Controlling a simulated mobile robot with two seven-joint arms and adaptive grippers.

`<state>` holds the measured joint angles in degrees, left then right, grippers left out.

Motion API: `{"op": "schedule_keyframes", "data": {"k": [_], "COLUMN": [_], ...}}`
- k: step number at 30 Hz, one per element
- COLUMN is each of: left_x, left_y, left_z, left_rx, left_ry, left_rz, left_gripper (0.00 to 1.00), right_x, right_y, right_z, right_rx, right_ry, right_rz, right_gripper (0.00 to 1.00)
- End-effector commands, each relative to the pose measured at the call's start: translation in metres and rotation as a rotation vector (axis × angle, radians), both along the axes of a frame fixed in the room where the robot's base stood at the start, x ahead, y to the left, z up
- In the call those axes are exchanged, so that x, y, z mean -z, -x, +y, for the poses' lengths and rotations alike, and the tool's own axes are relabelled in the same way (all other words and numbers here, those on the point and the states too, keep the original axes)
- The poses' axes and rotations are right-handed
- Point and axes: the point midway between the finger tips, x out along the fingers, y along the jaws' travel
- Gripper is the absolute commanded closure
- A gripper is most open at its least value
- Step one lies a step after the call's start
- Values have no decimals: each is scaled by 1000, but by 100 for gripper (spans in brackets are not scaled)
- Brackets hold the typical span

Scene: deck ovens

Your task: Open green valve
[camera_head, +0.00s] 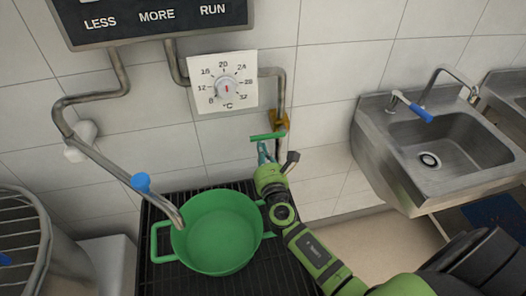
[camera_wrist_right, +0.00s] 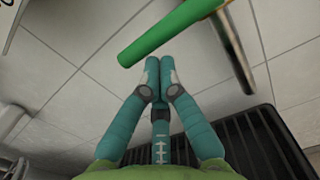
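The green valve handle (camera_head: 267,136) sticks out to the left, roughly level, from the brass-coloured valve body (camera_head: 279,121) on the wall pipe right of the dial. My right gripper (camera_head: 263,147) is just below the handle, its teal fingers pointing up at it. In the right wrist view the fingertips (camera_wrist_right: 160,62) are together with nothing between them. The handle (camera_wrist_right: 172,32) crosses just beyond the tips there; whether they touch it I cannot tell. My left gripper is in neither view.
A green pot (camera_head: 218,232) stands on the black grate (camera_head: 147,270) below, under a spout with a blue handle (camera_head: 141,182). A temperature dial (camera_head: 223,82) is on the wall left of the valve. A steel sink (camera_head: 381,150) with a blue-handled tap is at right.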

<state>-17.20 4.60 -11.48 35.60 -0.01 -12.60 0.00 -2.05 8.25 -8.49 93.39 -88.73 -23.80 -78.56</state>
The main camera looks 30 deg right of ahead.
Motion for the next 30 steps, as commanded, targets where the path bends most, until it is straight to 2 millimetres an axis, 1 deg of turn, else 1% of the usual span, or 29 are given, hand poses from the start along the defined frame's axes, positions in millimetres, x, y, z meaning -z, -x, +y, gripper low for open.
{"op": "schedule_keyframes", "data": {"k": [11, 17, 23, 30], "left_x": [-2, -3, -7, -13], "left_y": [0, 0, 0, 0], "left_z": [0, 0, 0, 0], "left_rx": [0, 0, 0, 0], "left_ry": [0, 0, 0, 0], "left_rz": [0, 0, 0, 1], "left_gripper": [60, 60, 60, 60], "right_x": [-7, -14, -27, -45], "right_y": [-1, -1, -2, -2], "right_z": [1, 2, 3, 1], "right_rx": [0, 1, 1, 1], "right_ry": [-75, -148, -286, -505], "right_rz": [-21, -43, -82, -140], "right_gripper": [100, 100, 100, 100]}}
